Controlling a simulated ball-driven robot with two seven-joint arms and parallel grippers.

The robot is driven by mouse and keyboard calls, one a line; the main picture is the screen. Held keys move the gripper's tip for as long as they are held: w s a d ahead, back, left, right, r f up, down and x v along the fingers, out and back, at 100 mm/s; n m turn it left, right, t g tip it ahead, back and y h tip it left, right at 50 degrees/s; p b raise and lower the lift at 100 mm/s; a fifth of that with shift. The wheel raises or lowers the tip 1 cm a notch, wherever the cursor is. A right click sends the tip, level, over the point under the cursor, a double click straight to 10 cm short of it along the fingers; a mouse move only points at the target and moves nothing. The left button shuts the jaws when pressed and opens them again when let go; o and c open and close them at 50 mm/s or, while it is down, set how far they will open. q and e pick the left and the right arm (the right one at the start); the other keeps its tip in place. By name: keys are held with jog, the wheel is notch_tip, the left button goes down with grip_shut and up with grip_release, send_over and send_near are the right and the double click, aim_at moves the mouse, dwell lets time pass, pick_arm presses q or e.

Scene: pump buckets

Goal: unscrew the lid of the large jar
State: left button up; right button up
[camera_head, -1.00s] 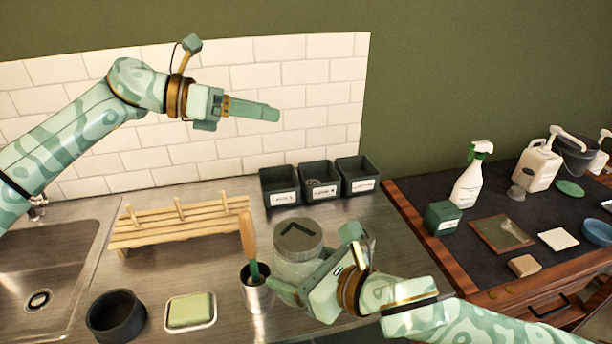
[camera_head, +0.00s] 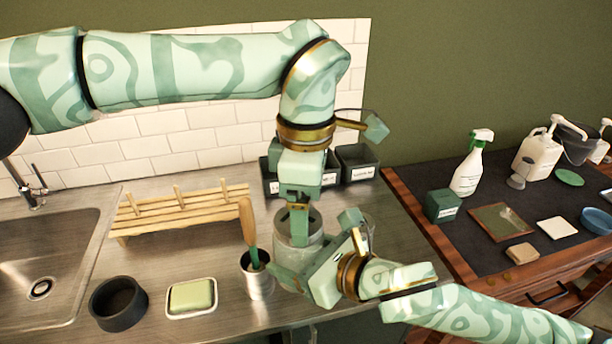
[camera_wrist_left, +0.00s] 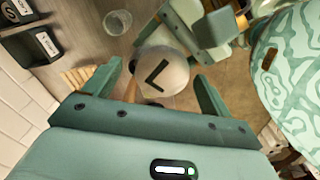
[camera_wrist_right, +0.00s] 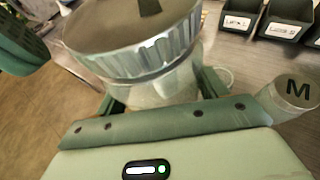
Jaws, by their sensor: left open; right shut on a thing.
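The large jar (camera_head: 291,254) is clear and upright on the steel counter. Its round grey lid, marked with a dark L, shows in the left wrist view (camera_wrist_left: 178,66); in the right wrist view the ribbed metal rim of the lid (camera_wrist_right: 150,60) sits on the jar. My left gripper (camera_head: 299,208) points down over the lid, with its open fingers on either side of it; I cannot tell if they touch it. My right gripper (camera_wrist_right: 160,95) is shut on the jar's body below the lid, from the right side. The arms hide part of the jar.
A metal cup with a wooden-handled tool (camera_head: 257,283) stands close left of the jar. A soap dish (camera_head: 191,298), a dark bowl (camera_head: 118,305) and a wooden rack (camera_head: 180,213) lie further left. Dark bins (camera_head: 357,163) stand behind. A jar marked M (camera_wrist_right: 297,90) is nearby.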

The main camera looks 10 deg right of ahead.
pick_arm(q)
jog(key=shift+f, duration=0.8)
jog(key=shift+w, duration=0.1)
jog(key=c, duration=1)
